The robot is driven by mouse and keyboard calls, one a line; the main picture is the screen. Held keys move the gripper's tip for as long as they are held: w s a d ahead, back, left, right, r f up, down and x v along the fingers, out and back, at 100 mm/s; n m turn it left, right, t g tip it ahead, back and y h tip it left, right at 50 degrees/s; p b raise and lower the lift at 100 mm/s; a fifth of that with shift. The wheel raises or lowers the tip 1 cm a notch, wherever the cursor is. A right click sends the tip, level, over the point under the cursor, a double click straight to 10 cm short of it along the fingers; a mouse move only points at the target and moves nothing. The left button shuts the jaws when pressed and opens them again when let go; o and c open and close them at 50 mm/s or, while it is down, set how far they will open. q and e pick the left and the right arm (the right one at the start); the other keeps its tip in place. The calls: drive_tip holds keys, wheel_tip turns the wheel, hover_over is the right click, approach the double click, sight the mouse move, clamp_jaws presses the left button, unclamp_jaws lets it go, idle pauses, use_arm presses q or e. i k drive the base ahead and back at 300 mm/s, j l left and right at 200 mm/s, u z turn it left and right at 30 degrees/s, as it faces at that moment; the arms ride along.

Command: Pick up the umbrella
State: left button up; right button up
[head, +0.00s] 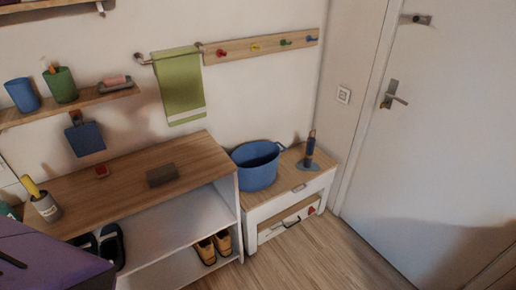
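A slim dark upright object (310,146) with a brownish top stands at the right end of the low white cabinet. It has a flat bluish patch at its foot. It may be the folded umbrella, but it is too small to be sure. No other umbrella shape is clear in the head view. Neither of my grippers is in view.
A blue pot (257,166) stands left of the dark object on the low cabinet (290,213). A wooden-topped shelf unit (205,158) holds yellow shoes (213,248). A white door (440,130) is at right. The wooden floor (320,262) before the cabinet is clear.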

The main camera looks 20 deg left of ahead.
sight(309, 154)
drive_tip(key=u, duration=0.3)
drive_tip(key=i+l+u, duration=0.2)
drive_tip(key=i+l, duration=0.55)
drive_tip(key=i, duration=0.25)
drive_tip(key=i+l+u, duration=0.2)
drive_tip(key=i+l, duration=0.65)
drive_tip(key=i, duration=0.15)
drive_tip(key=i+l, duration=0.15)
drive_tip(key=i, duration=0.15)
drive_tip(key=i+l, duration=0.1)
drive_tip(key=i, duration=0.2)
